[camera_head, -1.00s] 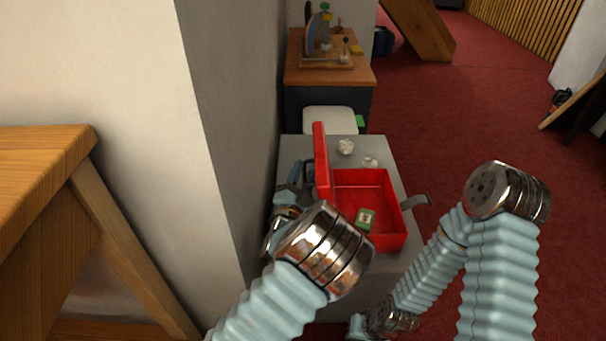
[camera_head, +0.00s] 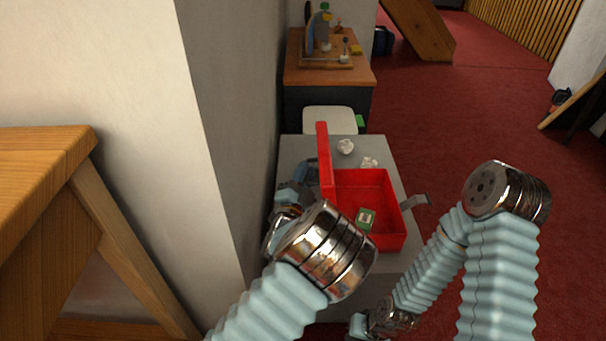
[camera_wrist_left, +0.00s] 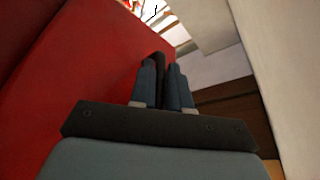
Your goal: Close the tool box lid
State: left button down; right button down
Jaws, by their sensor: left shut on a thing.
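The red tool box (camera_head: 390,243) stands on a grey-topped cabinet, its tray open. Its red lid (camera_head: 324,150) stands raised, near upright, along the box's left side. In the left wrist view the lid's red face (camera_wrist_left: 85,75) fills the left part. My left gripper (camera_head: 296,192) is on the outer, left side of the lid, partly hidden behind my arm. In the left wrist view its fingers (camera_wrist_left: 165,80) are shut on a dark curved piece (camera_wrist_left: 158,60), which looks like the lid's handle. My right arm is at the right; its gripper does not show.
A wall (camera_head: 235,130) stands close on the left. A wooden bench (camera_head: 312,76) is farther back. Red floor is open at the right.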

pick_arm(q)
jog(key=d+r+m+g+p, duration=0.2)
jog(key=d+r+m+g, duration=0.1)
jog(key=d+m, duration=0.6)
jog(key=d+f+m+g+y+b, duration=0.2)
jog(key=d+f+m+b, duration=0.3)
jog(key=d, duration=0.5)
jog(key=shift+f+m+g+b, duration=0.3)
jog(key=shift+f+m+b, duration=0.15)
jog(key=shift+m, duration=0.95)
jog(key=shift+w, duration=0.1)
jog(key=shift+d, duration=0.1)
jog(key=c, duration=1.2)
grip_release()
jog(key=shift+f, duration=0.1)
jog(key=shift+o, duration=0.2)
